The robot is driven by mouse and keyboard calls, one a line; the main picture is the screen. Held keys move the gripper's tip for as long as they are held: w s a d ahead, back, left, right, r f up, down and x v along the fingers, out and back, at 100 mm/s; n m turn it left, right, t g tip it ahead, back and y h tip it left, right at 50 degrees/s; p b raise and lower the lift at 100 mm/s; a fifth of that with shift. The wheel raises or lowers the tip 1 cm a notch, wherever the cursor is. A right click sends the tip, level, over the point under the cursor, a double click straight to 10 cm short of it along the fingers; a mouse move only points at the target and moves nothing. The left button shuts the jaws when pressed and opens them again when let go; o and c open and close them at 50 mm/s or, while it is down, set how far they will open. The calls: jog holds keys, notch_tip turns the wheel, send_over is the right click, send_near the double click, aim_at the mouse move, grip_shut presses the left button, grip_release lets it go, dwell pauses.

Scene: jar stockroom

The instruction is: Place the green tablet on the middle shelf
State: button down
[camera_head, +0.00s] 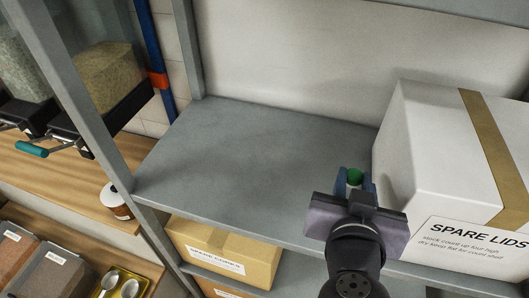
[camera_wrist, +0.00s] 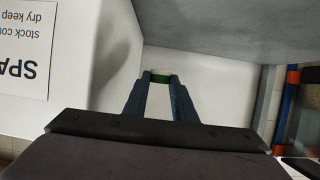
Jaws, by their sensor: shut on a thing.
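The green tablet (camera_head: 354,176) is held between the two fingertips of my gripper (camera_head: 354,182). In the wrist view the tablet (camera_wrist: 160,77) shows as a small green piece with a pale upper side, pinched at the tips of my gripper (camera_wrist: 160,80). My gripper is shut on it. In the head view it appears over the right part of a grey shelf (camera_head: 225,160), just left of a big white box. I cannot tell how high the tablet is above the shelf surface, or whether it touches it.
The white "SPARE LIDS" box (camera_head: 430,150) fills the shelf's right side, close to my gripper. The shelf's left and middle are bare. A cardboard box (camera_head: 222,252) sits on a lower shelf. A grey upright (camera_head: 75,95) stands left, with dispensers (camera_head: 105,80) beyond it.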

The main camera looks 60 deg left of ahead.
jog(key=shift+s+d+f+p, duration=0.2)
jog(key=shift+s+f, duration=0.2)
jog(key=shift+f, duration=0.35)
jog(key=shift+s+d+f+p, duration=0.2)
jog(key=shift+s+f, duration=0.25)
jog(key=shift+f, duration=0.25)
jog(key=shift+s+d+f+p, duration=0.1)
jog(key=shift+s+d+f, duration=0.1)
jog(key=shift+s+f, duration=0.4)
jog(key=shift+w+f, duration=0.15)
jog(key=shift+w, duration=0.15)
jog(key=p, duration=0.2)
send_over(343, 162)
jog(key=shift+s+d, duration=0.35)
jog(key=shift+d, duration=0.05)
jog(key=shift+w+a+f+b, duration=0.15)
jog(key=shift+f+b, duration=0.1)
jog(key=shift+f, duration=0.3)
jog(key=shift+w+a+f+b, duration=0.1)
jog(key=shift+f+b, duration=0.15)
jog(key=shift+f, duration=0.3)
jog(key=shift+s+f, duration=0.1)
jog(key=shift+f, duration=1.75)
jog(key=shift+a+f+p, duration=0.15)
jog(key=shift+f+p, duration=0.25)
jog(key=shift+f, duration=0.15)
